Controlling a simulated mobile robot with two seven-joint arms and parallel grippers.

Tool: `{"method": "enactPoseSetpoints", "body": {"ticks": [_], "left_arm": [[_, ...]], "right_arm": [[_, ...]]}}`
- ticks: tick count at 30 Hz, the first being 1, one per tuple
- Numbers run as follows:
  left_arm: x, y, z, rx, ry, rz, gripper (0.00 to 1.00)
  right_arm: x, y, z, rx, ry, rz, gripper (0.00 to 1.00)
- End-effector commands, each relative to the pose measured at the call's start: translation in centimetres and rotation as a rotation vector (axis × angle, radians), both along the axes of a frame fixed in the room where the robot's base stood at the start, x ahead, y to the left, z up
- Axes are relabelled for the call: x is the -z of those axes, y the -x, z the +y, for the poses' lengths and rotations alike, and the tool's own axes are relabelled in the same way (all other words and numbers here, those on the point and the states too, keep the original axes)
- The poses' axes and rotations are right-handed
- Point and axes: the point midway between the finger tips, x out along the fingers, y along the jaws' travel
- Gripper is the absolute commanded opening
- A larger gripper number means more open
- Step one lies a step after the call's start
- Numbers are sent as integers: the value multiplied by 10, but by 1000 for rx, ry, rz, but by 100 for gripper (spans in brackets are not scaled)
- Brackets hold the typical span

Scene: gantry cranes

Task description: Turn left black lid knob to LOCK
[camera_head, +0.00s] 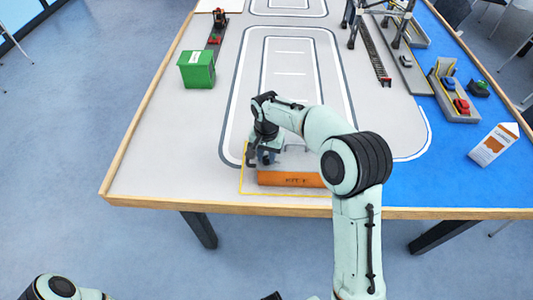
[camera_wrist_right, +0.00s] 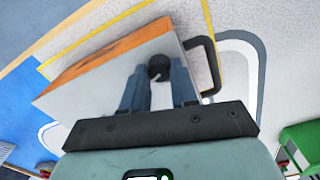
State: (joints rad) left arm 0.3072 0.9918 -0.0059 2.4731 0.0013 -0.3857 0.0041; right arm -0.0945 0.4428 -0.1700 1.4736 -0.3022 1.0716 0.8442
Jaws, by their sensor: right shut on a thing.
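An orange kit box (camera_head: 291,179) with a grey lid stands near the table's front edge. In the right wrist view its grey lid (camera_wrist_right: 95,97) and orange side wall (camera_wrist_right: 110,55) show. The left black knob (camera_wrist_right: 158,67) stands on the lid close to the black side handle (camera_wrist_right: 210,68). My right gripper (camera_head: 264,157) is over the left end of the box. It also shows in the right wrist view, its fingers closed around the knob (camera_wrist_right: 158,82). The LOCK marking and the knob's pointing direction cannot be read. My left gripper is out of view.
A yellow outline (camera_head: 240,182) surrounds the box on the table. A green bin (camera_head: 197,69) stands at the back left, and a white and orange carton (camera_head: 493,145) at the right. Crane frames and a track stand at the back right. Table around the box is clear.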

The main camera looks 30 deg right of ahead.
Motion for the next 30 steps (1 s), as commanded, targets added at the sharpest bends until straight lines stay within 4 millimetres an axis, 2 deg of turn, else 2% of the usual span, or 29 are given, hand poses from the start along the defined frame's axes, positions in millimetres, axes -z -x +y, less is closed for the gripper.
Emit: {"method": "enactPoseSetpoints", "body": {"ticks": [6, 15, 30], "left_arm": [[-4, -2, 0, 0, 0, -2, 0], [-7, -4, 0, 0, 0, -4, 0], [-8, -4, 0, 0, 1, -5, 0]], "right_arm": [[-1, 0, 0, 174, 0, -1, 0], [-1, 0, 0, 334, 1, -1, 0], [0, 0, 0, 395, -1, -1, 0]]}}
